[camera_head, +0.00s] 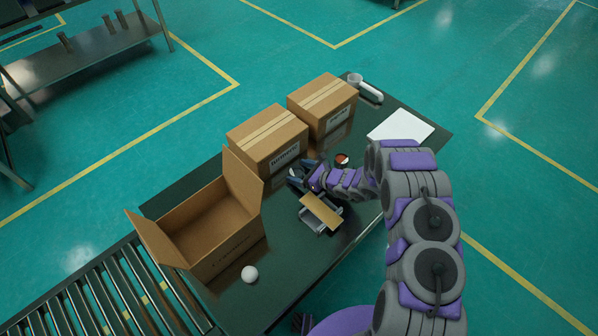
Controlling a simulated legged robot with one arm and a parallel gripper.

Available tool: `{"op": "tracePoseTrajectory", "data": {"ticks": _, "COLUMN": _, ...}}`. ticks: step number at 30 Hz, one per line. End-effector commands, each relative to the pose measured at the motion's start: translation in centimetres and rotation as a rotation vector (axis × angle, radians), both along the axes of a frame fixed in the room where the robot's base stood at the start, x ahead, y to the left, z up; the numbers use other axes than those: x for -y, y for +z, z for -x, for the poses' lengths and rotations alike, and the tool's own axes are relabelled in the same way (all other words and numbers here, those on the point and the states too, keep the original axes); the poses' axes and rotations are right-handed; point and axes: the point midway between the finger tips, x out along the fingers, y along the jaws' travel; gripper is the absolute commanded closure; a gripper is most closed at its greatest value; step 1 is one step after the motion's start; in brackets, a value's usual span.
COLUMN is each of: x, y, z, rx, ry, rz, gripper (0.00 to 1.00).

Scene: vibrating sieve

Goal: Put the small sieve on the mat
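My arm reaches in from the right, and my gripper (297,180) is low over the dark table, beside the front of a closed box. The gripper is small and dark here, so I cannot tell whether its fingers are open or shut or hold anything. A small round item with a white rim and a red and dark inside (342,159) lies just beyond my wrist; I cannot tell whether it is the small sieve. A small grey stand with a tan top (321,211) is in front of my gripper. A flat white sheet (388,127), possibly the mat, lies at the right far end, partly behind my arm.
Two closed cardboard boxes (268,141) (323,104) stand along the table's far side. An open box (226,237) is at the left, with a white ball (249,273) near it. White cylinders (369,92) lie at the far end. A roller conveyor (125,293) adjoins the table (300,268).

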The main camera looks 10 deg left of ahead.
Motion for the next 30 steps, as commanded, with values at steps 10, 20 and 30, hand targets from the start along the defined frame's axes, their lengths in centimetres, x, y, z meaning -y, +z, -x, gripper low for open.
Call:
{"op": "tracePoseTrajectory", "data": {"ticks": 10, "x": -0.2, "y": 0.0, "z": 0.1, "rx": 0.002, "ry": -0.001, "rz": 0.01, "gripper": 0.14}}
{"op": "tracePoseTrajectory", "data": {"ticks": 20, "x": 5.0, "y": 2.7, "z": 2.2, "rx": 0.004, "ry": -0.005, "rz": 0.001, "gripper": 0.14}}
{"op": "tracePoseTrajectory", "data": {"ticks": 30, "x": 9.0, "y": 4.4, "z": 4.3, "rx": 0.001, "ry": -0.003, "rz": 0.005, "gripper": 0.14}}
